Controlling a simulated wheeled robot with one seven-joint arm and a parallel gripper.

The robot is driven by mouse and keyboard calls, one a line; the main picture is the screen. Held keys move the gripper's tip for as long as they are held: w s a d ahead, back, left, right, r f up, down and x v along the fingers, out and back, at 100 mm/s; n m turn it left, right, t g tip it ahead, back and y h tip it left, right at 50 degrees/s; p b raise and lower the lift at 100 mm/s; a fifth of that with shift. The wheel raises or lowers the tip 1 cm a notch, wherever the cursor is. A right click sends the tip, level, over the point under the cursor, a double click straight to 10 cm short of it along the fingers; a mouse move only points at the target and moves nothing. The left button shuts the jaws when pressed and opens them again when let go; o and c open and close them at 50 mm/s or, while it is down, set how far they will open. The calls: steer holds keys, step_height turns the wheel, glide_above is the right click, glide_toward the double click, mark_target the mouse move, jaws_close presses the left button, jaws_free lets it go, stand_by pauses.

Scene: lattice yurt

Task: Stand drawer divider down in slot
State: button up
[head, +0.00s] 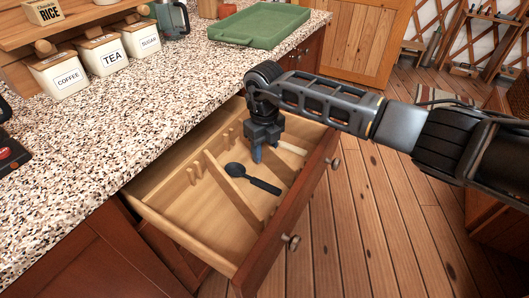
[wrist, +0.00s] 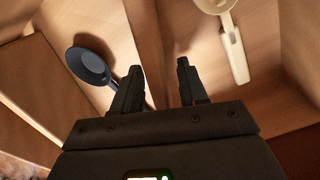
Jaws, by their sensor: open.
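A flat wooden drawer divider (head: 233,190) crosses the open drawer (head: 165,205) on the left of the dark spoon. Small paired wooden pegs forming slots (head: 195,172) show along the drawer's inner back wall. My gripper (head: 257,155) is open and points down into the drawer. In the wrist view its fingers (wrist: 158,85) are on either side of that divider's line, with a gap between them. Contact and the divider's lower edge are hidden.
The wooden floor in front is clear.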

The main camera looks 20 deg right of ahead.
step_height(320, 180, up, 11)
steer(key=shift+f, duration=0.1)
stand_by(0.6)
